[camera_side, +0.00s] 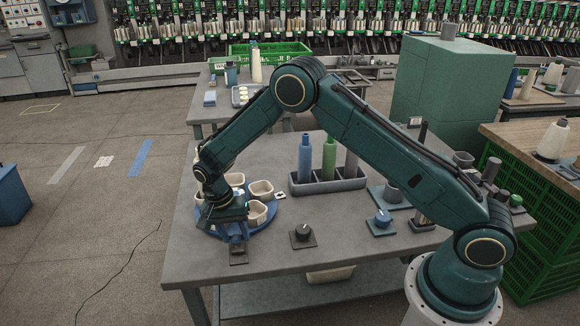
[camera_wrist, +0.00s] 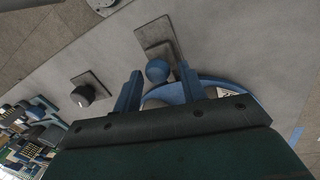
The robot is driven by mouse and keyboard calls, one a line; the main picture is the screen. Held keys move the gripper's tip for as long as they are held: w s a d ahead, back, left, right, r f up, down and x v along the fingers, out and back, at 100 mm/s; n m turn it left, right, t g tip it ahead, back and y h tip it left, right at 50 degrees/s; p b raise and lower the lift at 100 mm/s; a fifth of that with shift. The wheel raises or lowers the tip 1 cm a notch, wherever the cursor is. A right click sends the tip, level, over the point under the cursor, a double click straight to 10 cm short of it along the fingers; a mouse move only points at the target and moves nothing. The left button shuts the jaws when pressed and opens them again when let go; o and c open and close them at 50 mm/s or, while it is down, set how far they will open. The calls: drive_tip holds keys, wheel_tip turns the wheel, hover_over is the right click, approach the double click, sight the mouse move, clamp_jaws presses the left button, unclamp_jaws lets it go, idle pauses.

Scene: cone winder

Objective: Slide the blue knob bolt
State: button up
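The blue knob (camera_wrist: 157,70) of the bolt shows in the wrist view, round and set on a grey stepped base plate (camera_wrist: 155,30). My gripper (camera_wrist: 159,74) has its two blue fingers apart, one on each side of the knob, with a visible gap on both sides. In the side view my gripper (camera_side: 237,233) points down at the table's front left, just above the bolt's dark plate (camera_side: 239,258). There the knob cannot be told apart from the blue fingers.
A blue round tray (camera_side: 215,233) with cream cups (camera_side: 260,190) lies right behind my gripper. A black knob on a plate (camera_side: 302,235) stands to the right, then a blue dial (camera_side: 383,217). A grey rack (camera_side: 328,186) holds bottles farther back. The table's front edge is close.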

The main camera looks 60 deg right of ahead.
drive_tip(key=shift+o, duration=0.4)
drive_tip(key=shift+s+a, duration=0.1)
drive_tip(key=shift+a, duration=0.05)
wheel_tip(320, 180, up, 14)
drive_tip(key=w+a, duration=0.1)
drive_tip(key=w, duration=0.1)
drive_tip(key=shift+a+f, duration=0.2)
drive_tip(key=shift+f, duration=0.05)
drive_tip(key=shift+w, duration=0.1)
